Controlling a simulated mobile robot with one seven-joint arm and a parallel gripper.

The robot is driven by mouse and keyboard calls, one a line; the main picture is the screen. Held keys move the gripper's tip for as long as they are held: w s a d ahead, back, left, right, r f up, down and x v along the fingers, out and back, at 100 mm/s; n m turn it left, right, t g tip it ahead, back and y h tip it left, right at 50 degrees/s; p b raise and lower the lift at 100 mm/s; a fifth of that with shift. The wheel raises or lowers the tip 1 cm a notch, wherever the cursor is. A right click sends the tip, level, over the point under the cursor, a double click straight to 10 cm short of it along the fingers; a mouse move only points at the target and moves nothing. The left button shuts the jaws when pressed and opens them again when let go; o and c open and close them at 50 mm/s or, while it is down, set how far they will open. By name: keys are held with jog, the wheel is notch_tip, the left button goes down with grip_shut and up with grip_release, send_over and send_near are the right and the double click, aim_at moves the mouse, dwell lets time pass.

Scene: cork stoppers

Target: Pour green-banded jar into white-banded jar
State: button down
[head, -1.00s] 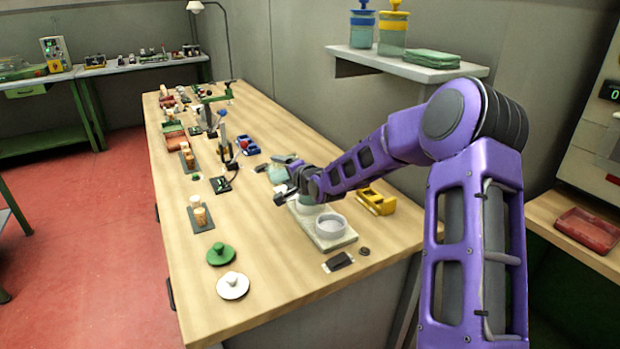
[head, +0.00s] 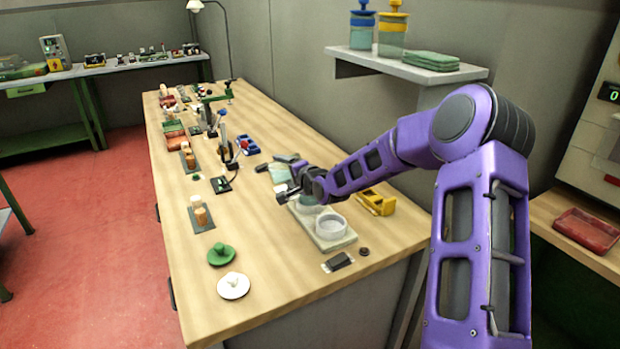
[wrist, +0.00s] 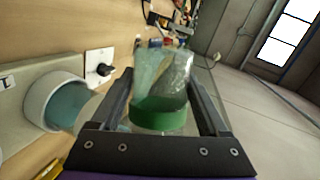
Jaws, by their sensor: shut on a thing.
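My gripper (wrist: 165,110) is shut on the green-banded jar (wrist: 160,116), whose green band sits between the fingers. Its clear, teal-tinted body stretches away from the wrist camera, and the wrist view is rolled well over. A white-banded jar (wrist: 42,100) with teal inside stands to the left in the wrist view, apart from the held jar. In the head view, a white-rimmed jar (head: 332,226) stands on a pale tray (head: 330,243). My gripper (head: 285,194) is over the tray's far end there and hides part of a teal jar. I cannot see any flow between the jars.
A yellow holder (head: 376,203) stands right of the tray, and a dark block (head: 339,261) lies in front. Green (head: 221,254) and white (head: 233,286) lids lie at front left. Corks (head: 200,214) stand on a dark mat. The front left tabletop is mostly clear.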

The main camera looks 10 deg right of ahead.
jog(key=shift+d+r+m+y+p, duration=0.3)
jog(key=shift+r+y+p, duration=0.1)
jog(key=shift+p, duration=0.1)
dwell(0.6)
jog(key=shift+d+r+m+t+y+p, duration=0.3)
jog(key=shift+r+m+y+p, duration=0.15)
jog(key=shift+m, duration=0.45)
dwell(1.4)
